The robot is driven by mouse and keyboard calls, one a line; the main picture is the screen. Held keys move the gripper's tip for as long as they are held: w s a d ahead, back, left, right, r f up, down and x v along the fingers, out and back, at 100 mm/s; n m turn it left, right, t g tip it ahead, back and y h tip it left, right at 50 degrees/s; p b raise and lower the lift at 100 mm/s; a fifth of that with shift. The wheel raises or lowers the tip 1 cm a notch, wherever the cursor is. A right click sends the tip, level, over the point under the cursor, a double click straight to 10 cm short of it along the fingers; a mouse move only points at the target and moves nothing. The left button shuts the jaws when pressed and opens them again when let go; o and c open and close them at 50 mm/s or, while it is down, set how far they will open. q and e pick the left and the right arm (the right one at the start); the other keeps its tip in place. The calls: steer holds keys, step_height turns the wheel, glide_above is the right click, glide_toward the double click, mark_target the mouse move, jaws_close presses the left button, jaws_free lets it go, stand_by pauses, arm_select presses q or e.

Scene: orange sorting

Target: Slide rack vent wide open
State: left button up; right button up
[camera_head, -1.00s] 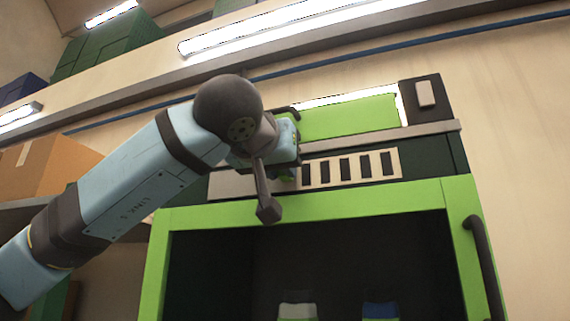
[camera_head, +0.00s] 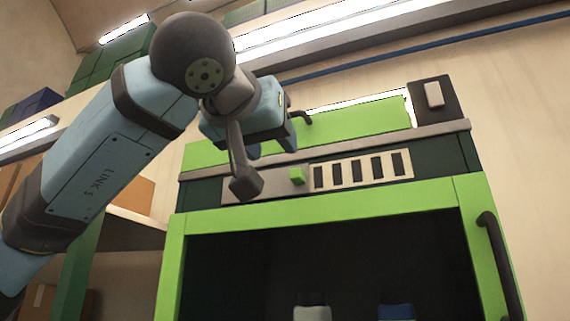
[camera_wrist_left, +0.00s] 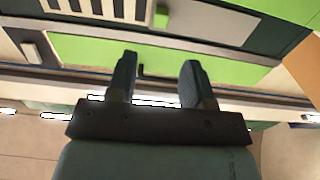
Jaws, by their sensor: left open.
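The rack vent (camera_head: 367,182) is a pale slotted strip on the rack's dark upper front. Several of its slots show dark. A small green knob (camera_head: 297,176) stands at the strip's left end. In the wrist view, which is upside down, the knob (camera_wrist_left: 161,17) is at the top middle and the slotted vent (camera_wrist_left: 118,9) is left of it. My left gripper (camera_head: 272,151) is open and empty, up and left of the knob in the head view. In the wrist view its spread fingers (camera_wrist_left: 158,66) are apart from the knob. My right gripper is out of view.
The rack's green frame (camera_head: 330,211) surrounds a dark opening with a dark handle (camera_head: 497,262) at right. A green panel (camera_head: 365,119) and a dark switch box (camera_head: 433,96) sit above the vent. Shelving with a cardboard box (camera_head: 133,194) stands at left.

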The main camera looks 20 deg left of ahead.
arm_select(q)
steer(key=shift+s, duration=2.35)
